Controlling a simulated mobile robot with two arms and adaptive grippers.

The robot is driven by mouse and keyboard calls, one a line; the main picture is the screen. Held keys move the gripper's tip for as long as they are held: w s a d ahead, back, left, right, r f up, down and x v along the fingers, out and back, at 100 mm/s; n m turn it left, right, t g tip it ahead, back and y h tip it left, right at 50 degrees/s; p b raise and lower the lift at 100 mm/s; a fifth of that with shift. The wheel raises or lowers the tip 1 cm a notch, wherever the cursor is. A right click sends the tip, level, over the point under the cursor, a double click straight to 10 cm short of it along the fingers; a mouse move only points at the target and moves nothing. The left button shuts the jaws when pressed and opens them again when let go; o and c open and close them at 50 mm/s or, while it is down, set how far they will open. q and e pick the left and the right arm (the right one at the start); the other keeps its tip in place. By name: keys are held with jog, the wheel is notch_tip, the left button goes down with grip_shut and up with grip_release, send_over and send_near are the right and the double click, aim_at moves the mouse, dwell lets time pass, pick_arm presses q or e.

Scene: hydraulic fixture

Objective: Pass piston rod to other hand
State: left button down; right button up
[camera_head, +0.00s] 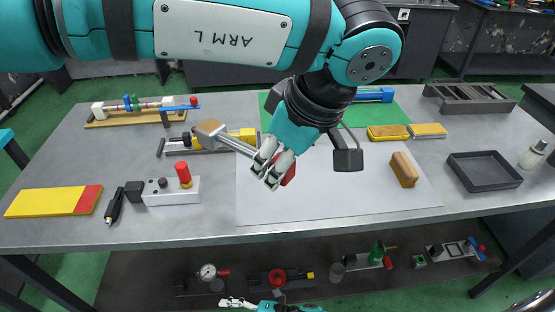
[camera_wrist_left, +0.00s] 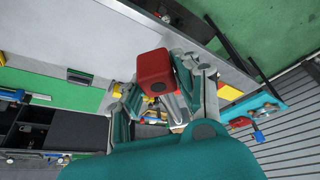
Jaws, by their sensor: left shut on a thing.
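My left gripper (camera_head: 270,170) reaches in over the middle of the table, above a white sheet. It is shut on the piston rod (camera_head: 238,144), which is held tilted in the air. In the left wrist view a red block with a hole (camera_wrist_left: 154,71) shows at the fingers; the grip itself is partly hidden. A teal and silver part, seemingly my right gripper (camera_head: 236,303), shows at the bottom edge, cut off; its jaws are unclear.
On the table are a yellow-red block (camera_head: 52,201), a grey fixture with a red knob (camera_head: 170,190), a yellow-black cylinder (camera_head: 215,141), a tan brush-like block (camera_head: 404,169) and a black tray (camera_head: 483,171). A lower shelf (camera_head: 140,275) holds several fixtures. The white sheet (camera_head: 320,200) is mostly clear.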

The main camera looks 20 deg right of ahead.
jog(key=s+d+f+m+t+h, duration=0.1)
jog(key=s+d+f+m+h, duration=0.1)
jog(key=d+f+m+h, duration=0.45)
jog(key=s+d+f+m+h, duration=0.3)
jog(key=d+f+m, duration=0.3)
jog(key=d+f, duration=0.3)
jog(key=s+d+f+m+g+h, duration=0.1)
jog(key=s+d+f+m+g, duration=0.1)
jog(key=s, duration=0.6)
jog(key=s+d+f+m+g+h, duration=0.2)
jog(key=s+f, duration=0.4)
jog(key=s, duration=0.3)
jog(key=s+d+f+m+g+h, duration=0.2)
jog(key=s+d+f+m+g, duration=0.1)
jog(key=s, duration=0.5)
jog(key=shift+s+d+f+m, duration=0.25)
jog(key=shift+d+f+m, duration=0.2)
jog(key=shift+d+m, duration=0.75)
